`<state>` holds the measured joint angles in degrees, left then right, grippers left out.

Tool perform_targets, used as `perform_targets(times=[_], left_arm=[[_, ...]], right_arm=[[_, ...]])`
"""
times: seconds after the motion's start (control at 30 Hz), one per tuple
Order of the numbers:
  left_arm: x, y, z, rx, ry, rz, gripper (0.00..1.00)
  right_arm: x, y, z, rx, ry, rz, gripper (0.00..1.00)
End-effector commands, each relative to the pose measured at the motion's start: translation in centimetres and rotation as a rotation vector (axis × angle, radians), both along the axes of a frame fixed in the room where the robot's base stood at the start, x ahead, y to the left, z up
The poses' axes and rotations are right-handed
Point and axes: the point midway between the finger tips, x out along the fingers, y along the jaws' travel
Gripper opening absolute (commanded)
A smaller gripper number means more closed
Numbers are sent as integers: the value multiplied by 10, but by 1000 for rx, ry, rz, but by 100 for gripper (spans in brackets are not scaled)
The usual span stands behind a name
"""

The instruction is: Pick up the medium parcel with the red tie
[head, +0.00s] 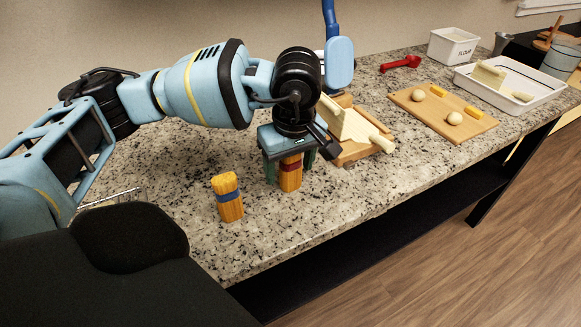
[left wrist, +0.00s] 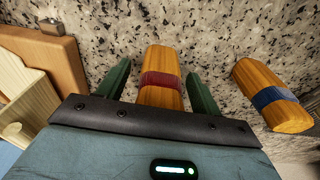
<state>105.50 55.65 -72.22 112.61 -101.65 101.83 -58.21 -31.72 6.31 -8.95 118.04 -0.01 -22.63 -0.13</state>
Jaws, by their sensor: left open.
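A yellow-orange bundle with a red tie (head: 290,176) stands upright on the speckled counter. It also shows in the left wrist view (left wrist: 161,80). My left gripper (head: 289,168) is above it, pointing down, with its green fingers open, one on each side of the bundle. In the left wrist view, gaps show between the bundle and both fingers. A similar bundle with a blue tie (head: 229,199) stands to the left in the head view, and at the right in the left wrist view (left wrist: 274,98). My right gripper is not seen.
Right of my gripper, a wooden board (head: 357,150) holds a pale block and a rolling pin (head: 382,143). Farther right are a cutting board (head: 470,133) with dough balls, a white tray (head: 548,99), a flour box (head: 453,47) and a red tool (head: 400,63). The front counter is clear.

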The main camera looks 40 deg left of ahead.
Motion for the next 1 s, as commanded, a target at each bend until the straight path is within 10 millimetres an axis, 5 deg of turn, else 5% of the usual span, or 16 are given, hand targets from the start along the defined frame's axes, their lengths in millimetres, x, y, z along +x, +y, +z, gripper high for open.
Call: perform_targets(times=[0.13, 0.5, 1.0], left_arm=[[0, 0, 0, 0, 0, 0, 63], [0, 0, 0, 0, 0, 0, 14], [1, -1, 17, -1, -4, 0, 14]], right_arm=[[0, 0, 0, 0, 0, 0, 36], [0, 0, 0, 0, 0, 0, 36], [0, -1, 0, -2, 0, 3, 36]])
